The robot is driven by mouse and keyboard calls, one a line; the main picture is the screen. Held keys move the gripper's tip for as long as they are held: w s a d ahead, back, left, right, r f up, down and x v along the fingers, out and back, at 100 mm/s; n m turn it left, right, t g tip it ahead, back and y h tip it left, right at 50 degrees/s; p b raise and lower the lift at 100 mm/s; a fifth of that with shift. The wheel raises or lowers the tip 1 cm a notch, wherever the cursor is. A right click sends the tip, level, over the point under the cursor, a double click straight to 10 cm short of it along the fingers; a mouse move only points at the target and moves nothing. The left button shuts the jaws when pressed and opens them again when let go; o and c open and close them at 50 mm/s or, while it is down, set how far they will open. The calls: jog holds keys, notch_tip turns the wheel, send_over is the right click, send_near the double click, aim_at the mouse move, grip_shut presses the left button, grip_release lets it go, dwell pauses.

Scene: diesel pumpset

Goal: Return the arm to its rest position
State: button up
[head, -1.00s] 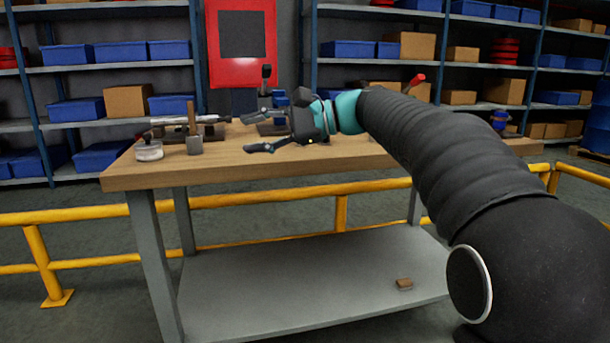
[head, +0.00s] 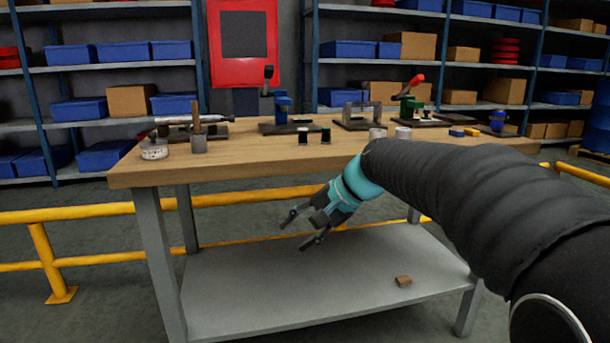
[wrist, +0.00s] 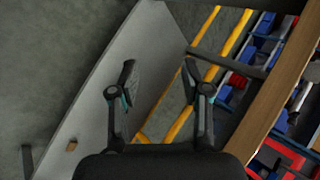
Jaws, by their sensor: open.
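My gripper (head: 302,230) is open and empty in the head view. It hangs in front of the workbench (head: 240,172), below the level of its wooden top and above the grey lower shelf (head: 240,290). My black-sleeved arm reaches in from the right. In the wrist view the two fingers of my gripper (wrist: 158,88) are spread apart with nothing between them. The lower shelf (wrist: 105,95) and the wooden top's edge (wrist: 265,100) show tilted there.
The bench top carries a round tin (head: 154,149), a blue device (head: 282,105), a green device with a red handle (head: 411,103) and several small parts. A small brown block (head: 403,281) lies on the lower shelf. A yellow rail (head: 90,217) runs behind the bench.

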jog(key=s+d+f+n+t+h+p, duration=0.1)
jog(key=s+d+f+h, duration=0.1)
jog(key=s+d, duration=0.3)
jog(key=s+d+f+n+h, duration=0.2)
jog(key=s+d, duration=0.4)
jog(key=s, duration=0.6)
jog(key=s+d+f+n+t+h+p, duration=0.1)
jog(key=s+d+f+h, duration=0.2)
jog(key=s, duration=0.6)
jog(key=d+h, duration=0.1)
jog(key=d, duration=0.1)
jog(key=shift+d+f+n+t+p, duration=0.3)
jog(key=shift+d+f+n, duration=0.05)
jog(key=shift+n, duration=0.05)
dwell(0.4)
